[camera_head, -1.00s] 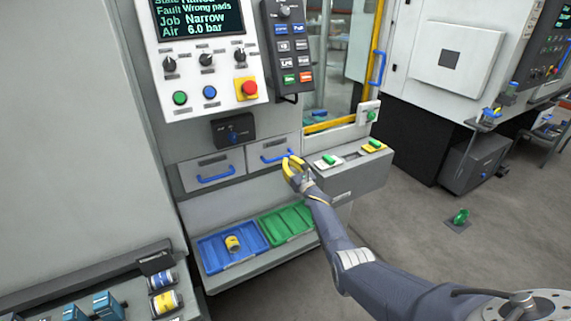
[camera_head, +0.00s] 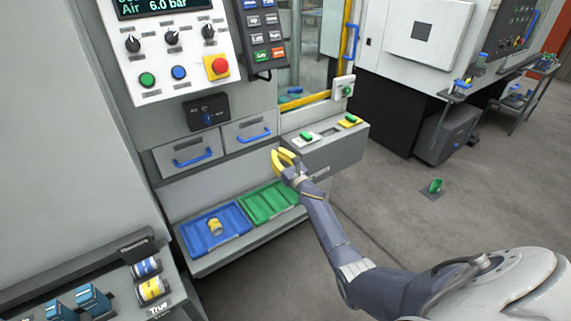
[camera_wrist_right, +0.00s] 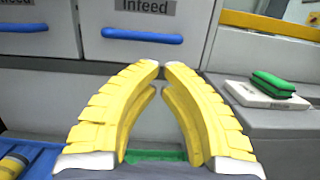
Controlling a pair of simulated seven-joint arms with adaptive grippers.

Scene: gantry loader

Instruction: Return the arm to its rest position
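My right gripper (camera_head: 278,153) has yellow fingers and is in front of the machine, right of the Infeed drawer's blue handle and above the green tray (camera_head: 262,203). In the right wrist view, the fingertips of the gripper (camera_wrist_right: 162,66) almost meet, with only a thin gap, and nothing is held between them. The Infeed drawer (camera_wrist_right: 140,52) is shut behind the tips. My right arm reaches in from the lower right. My left gripper is not in view.
A blue tray (camera_head: 190,238) holds a yellow-banded cylinder (camera_head: 215,226). A ledge (camera_head: 325,150) with green-topped pieces is right of the gripper. The control panel (camera_head: 182,65) is above left. A small green object (camera_head: 435,186) lies on the open floor at right.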

